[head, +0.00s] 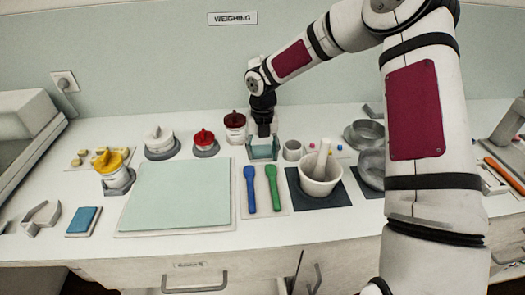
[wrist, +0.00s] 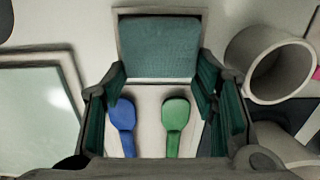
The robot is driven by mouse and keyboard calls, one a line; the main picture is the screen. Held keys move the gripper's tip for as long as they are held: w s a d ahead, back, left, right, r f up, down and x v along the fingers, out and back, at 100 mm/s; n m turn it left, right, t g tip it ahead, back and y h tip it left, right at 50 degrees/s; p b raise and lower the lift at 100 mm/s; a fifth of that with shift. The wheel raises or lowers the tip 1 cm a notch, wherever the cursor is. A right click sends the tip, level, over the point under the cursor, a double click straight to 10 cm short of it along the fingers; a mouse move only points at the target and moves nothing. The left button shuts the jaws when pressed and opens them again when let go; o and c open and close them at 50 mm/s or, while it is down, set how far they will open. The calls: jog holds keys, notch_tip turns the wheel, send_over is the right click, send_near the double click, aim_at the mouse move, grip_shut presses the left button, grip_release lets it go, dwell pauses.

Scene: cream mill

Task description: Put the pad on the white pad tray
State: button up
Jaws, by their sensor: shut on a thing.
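A teal pad (wrist: 160,48) is between the fingertips of my gripper (wrist: 161,76), which is shut on its sides. In the head view the teal pad (head: 263,153) is below my gripper (head: 263,134), at the back middle of the counter. The pale rim of the white pad tray (wrist: 159,12) frames the pad in the wrist view. The pad appears over or inside this rim; I cannot tell whether it touches the tray floor.
A blue spoon (head: 250,188) and a green spoon (head: 272,188) lie in front. A small grey cup (head: 292,150) and a mortar (head: 320,182) stand to the right, a red-lidded jar (head: 235,128) behind left. A pale green mat (head: 177,194) and a blue block (head: 83,220) lie left.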

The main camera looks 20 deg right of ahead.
jog(key=shift+s+f, duration=0.15)
jog(key=shift+f, duration=0.4)
jog(key=o, duration=0.6)
jog(key=shift+c, duration=0.2)
jog(key=o, duration=0.3)
jog(key=shift+f, duration=0.15)
jog(key=shift+r, duration=0.2)
